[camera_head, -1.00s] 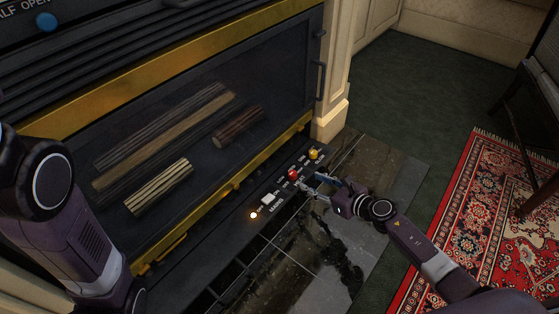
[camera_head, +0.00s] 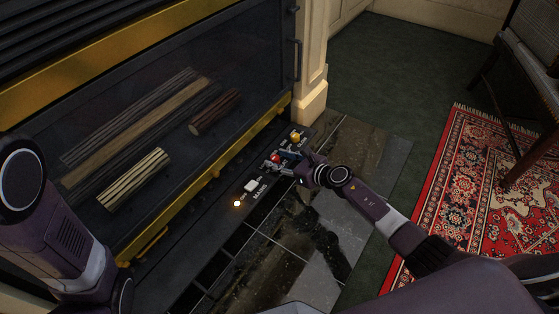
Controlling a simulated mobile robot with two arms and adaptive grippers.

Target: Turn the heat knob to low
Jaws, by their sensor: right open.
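A dark control strip (camera_head: 222,218) runs along the foot of the fireplace, with small white labels too small to read. On it are a red knob (camera_head: 274,158), a yellow knob (camera_head: 296,138), a white switch (camera_head: 250,186) and a small lit lamp (camera_head: 237,203). I cannot tell from the labels which knob is for heat. My right gripper (camera_head: 284,161) is open at the strip, its fingers close beside the red knob and just below the yellow one. Whether a finger touches the red knob is unclear. My left arm is at the left edge; its gripper is out of view.
The fireplace's glass front (camera_head: 150,130) shows several logs inside, with a brass bar (camera_head: 215,168) below it. Wet-looking dark hearth tiles (camera_head: 318,238) lie in front. A cream pillar (camera_head: 312,95) stands beyond. A patterned red rug (camera_head: 490,190) and dark chair (camera_head: 515,80) are at right.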

